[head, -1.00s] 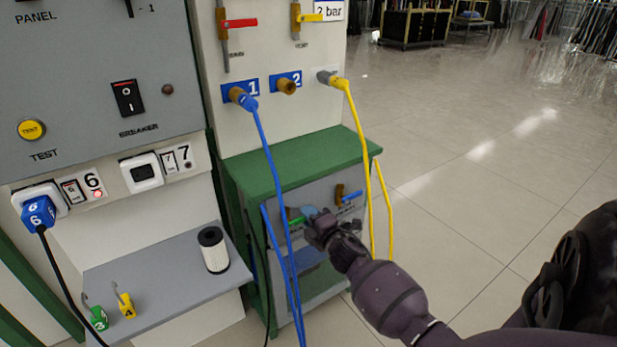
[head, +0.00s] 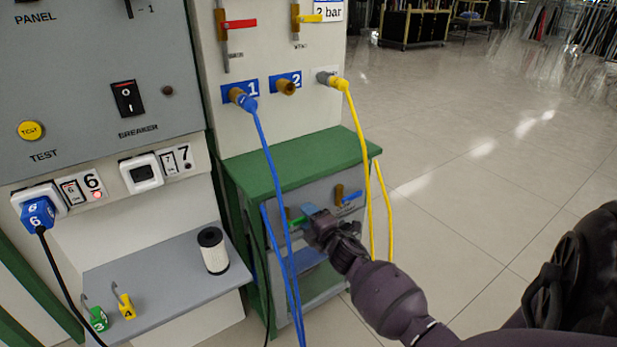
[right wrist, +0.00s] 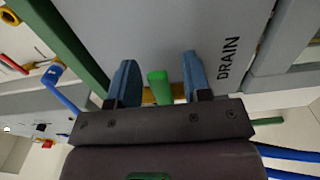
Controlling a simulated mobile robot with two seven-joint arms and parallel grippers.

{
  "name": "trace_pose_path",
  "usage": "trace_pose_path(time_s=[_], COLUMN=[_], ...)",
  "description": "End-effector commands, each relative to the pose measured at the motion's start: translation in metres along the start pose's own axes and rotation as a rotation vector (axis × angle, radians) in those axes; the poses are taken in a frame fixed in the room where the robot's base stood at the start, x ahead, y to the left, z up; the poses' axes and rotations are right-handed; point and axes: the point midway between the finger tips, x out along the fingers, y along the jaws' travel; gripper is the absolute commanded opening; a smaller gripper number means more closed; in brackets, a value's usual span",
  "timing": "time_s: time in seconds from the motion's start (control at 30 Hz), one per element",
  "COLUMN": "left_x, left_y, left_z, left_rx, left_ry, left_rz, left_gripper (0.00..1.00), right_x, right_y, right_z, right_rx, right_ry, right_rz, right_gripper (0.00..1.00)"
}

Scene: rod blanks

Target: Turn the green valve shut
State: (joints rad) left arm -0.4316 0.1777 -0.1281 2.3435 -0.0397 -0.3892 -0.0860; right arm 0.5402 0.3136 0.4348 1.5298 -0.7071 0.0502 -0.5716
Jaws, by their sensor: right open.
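The green valve handle (head: 297,221) is on the grey front of the green-topped cabinet, partly hidden by my right gripper (head: 313,212) and near the blue hoses. In the right wrist view the green handle (right wrist: 160,88) stands between the two blue fingers of my right gripper (right wrist: 158,76), with a visible gap on each side. A bit of brass valve body (right wrist: 150,97) shows beside it. The right gripper is open and holds nothing. My left gripper is not in view.
Blue hose (head: 269,160) and yellow hose (head: 362,140) hang in front of the cabinet (head: 300,158). A blue-handled valve (head: 350,197) is right of the green one. Red (head: 240,24) and yellow (head: 310,18) handles are above.

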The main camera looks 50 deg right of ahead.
Motion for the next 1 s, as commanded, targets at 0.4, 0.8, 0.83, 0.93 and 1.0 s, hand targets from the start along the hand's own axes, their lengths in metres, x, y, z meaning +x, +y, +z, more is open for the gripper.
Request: trace_pose_path(time_s=[0.4, 0.8, 0.83, 0.93, 1.0], left_x=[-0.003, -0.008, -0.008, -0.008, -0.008], left_y=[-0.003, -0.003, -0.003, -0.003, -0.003], left_z=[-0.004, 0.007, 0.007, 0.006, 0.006], left_rx=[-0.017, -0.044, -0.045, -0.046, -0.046], left_ry=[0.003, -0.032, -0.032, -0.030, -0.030], left_rz=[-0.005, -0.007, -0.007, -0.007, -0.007], left_gripper=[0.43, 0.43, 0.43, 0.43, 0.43], right_x=[-0.049, -0.103, -0.105, -0.108, -0.108], right_y=[0.003, 0.001, 0.001, 0.001, 0.000], right_z=[0.000, 0.000, 0.000, 0.000, 0.000], right_rx=[0.003, 0.001, 0.001, 0.001, 0.001], right_ry=[-0.001, 0.000, 0.000, 0.000, 0.000], right_rz=[0.003, 0.001, 0.001, 0.001, 0.001], right_gripper=[0.45, 0.45, 0.45, 0.45, 0.45])
